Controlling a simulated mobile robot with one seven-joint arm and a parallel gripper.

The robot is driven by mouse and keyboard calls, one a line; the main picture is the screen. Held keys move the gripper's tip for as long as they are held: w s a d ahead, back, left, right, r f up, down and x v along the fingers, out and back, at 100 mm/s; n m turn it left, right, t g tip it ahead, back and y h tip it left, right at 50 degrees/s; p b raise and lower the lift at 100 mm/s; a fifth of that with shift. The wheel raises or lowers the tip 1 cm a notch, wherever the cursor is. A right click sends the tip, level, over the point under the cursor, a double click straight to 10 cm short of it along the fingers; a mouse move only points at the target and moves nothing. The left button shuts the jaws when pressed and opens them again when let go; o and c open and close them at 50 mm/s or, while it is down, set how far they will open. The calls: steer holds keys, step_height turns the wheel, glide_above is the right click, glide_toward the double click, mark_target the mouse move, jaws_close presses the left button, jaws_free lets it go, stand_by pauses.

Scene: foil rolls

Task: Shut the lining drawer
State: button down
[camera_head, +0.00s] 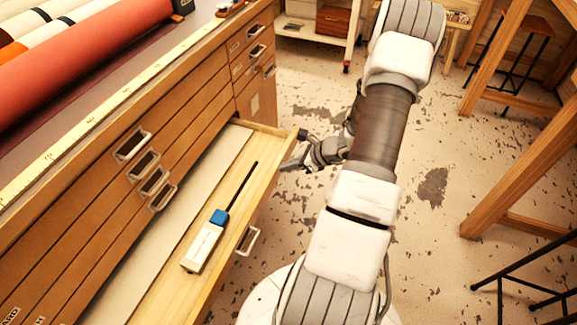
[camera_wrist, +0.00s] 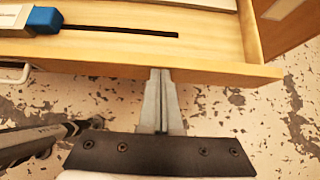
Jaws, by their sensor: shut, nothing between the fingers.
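The lining drawer (camera_head: 262,178) is a wooden drawer pulled well out of the cabinet (camera_head: 180,105). A long tool with a blue collar and thin dark shaft (camera_head: 205,240) lies inside it, and its blue part (camera_wrist: 42,20) also shows in the wrist view. My gripper (camera_head: 290,163) is at the drawer's front, near its far corner. In the wrist view my gripper's shut fingers (camera_wrist: 161,75) meet the edge of the drawer front (camera_wrist: 215,70); whether they touch it, I cannot tell. Nothing is between the fingers.
Rolls of material (camera_head: 75,60) and a yellow ruler strip (camera_head: 60,165) lie on the cabinet top. Other drawers with metal handles are closed. A wooden trestle (camera_head: 520,120) and a dark metal stand (camera_head: 530,285) are at the right. The speckled floor between is clear.

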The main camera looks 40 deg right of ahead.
steer(key=b, duration=0.3)
glide_above(231, 158)
steer(key=shift+a, duration=0.15)
stand_by(0.5)
